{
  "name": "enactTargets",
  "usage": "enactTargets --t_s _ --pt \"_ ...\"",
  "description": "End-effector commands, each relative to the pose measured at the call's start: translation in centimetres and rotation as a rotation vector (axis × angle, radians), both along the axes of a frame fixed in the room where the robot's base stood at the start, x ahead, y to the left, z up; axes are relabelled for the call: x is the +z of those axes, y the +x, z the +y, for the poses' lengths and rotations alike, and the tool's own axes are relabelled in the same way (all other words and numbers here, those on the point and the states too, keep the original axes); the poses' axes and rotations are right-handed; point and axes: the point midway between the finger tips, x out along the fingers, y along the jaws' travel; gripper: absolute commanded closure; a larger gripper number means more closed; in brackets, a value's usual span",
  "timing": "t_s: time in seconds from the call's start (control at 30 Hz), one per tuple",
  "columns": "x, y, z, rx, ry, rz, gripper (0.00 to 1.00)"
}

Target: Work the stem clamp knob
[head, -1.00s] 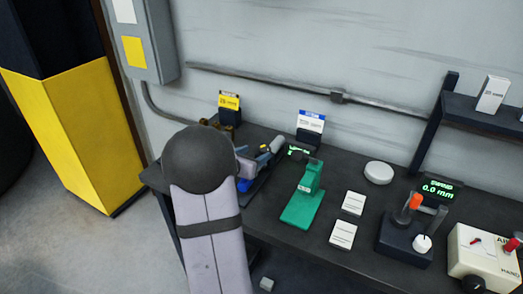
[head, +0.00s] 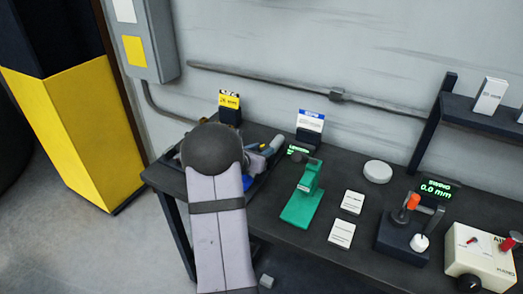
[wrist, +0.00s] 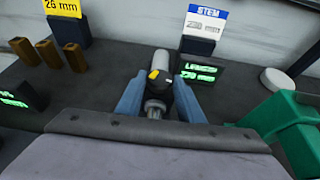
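My gripper (wrist: 158,95) is low over the table, its two blue fingers spread apart. A grey cylinder (wrist: 161,62) with a dark collar and a yellow mark shows between them, with a ribbed silver end (wrist: 154,108) nearer me. Whether the fingers touch it is not clear. In the head view my arm hides most of this spot. I cannot tell which part is the stem clamp knob. A green stand (head: 301,205) with a dark knob (head: 312,161) on top is to the right; its edge also shows in the wrist view (wrist: 283,115).
Farther right are a white disc (head: 377,172), white cards (head: 342,234), a dark fixture (head: 402,240) and a cream control box (head: 478,258).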

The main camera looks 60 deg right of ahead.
Motion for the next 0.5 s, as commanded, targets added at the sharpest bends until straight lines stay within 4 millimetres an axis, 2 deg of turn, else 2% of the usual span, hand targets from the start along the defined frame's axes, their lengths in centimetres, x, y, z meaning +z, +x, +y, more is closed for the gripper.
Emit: enactTargets --t_s 0.03,0.07,0.1,0.5 --pt "0.01 0.0 0.01 0.0 0.0 0.0 0.8" --pt "0.01 0.0 0.01 0.0 0.0 0.0 0.88" --pt "0.02 0.0 0.01 0.0 0.0 0.0 0.88" --pt "0.12 0.28 0.05 -0.048 0.0 -0.001 0.88"
